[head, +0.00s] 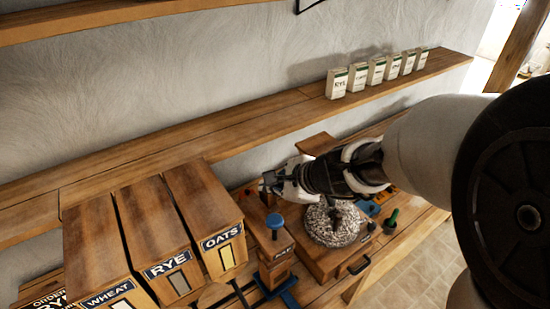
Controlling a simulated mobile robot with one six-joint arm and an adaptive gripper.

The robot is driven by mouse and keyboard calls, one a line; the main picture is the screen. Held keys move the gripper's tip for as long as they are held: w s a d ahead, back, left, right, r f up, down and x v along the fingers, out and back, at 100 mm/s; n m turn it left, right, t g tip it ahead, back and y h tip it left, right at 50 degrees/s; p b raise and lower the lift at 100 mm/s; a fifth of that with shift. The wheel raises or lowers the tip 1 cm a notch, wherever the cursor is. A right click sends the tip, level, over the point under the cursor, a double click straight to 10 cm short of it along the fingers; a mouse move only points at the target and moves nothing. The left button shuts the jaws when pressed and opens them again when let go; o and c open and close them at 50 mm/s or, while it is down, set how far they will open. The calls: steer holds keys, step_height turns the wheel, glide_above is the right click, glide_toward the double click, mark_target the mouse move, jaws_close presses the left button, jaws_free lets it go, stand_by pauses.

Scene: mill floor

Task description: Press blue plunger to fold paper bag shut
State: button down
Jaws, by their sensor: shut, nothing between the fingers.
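The blue plunger (275,222) has a round blue knob on a thin stem. It stands upright on top of a small wooden block (277,250) right of the grain bins. My gripper (268,183) is shut and empty, just above and behind the knob in the picture, with a small gap showing between them. Whether it is directly over the knob cannot be told from this view. No paper bag can be made out; a blue base piece (283,296) lies below the block.
Wooden bins labelled WHEAT (108,296), RYE (168,264) and OATS (222,240) stand left. A round millstone (333,223) sits right on a wooden base, with a green-knobbed peg (391,220) beside it. Several small bags (337,84) line the shelf (240,131) behind.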

steer(key=shift+f, duration=0.15)
steer(key=b, duration=0.7)
glide_above(273, 222)
step_height(273, 222, down, 8)
steer(key=shift+w+r, duration=0.1)
steer(key=shift+f+b, duration=0.4)
steer(key=shift+b, duration=0.05)
steer(key=shift+f, duration=0.1)
stand_by(0.7)
steer(key=shift+f+b, duration=0.25)
steer(key=shift+b, duration=0.25)
steer(key=shift+f+b, duration=2.15)
steer(key=shift+b, duration=0.1)
stand_by(1.5)
steer(key=shift+r, duration=0.15)
steer(key=shift+r+p, duration=2.2)
steer(key=shift+r, duration=0.2)
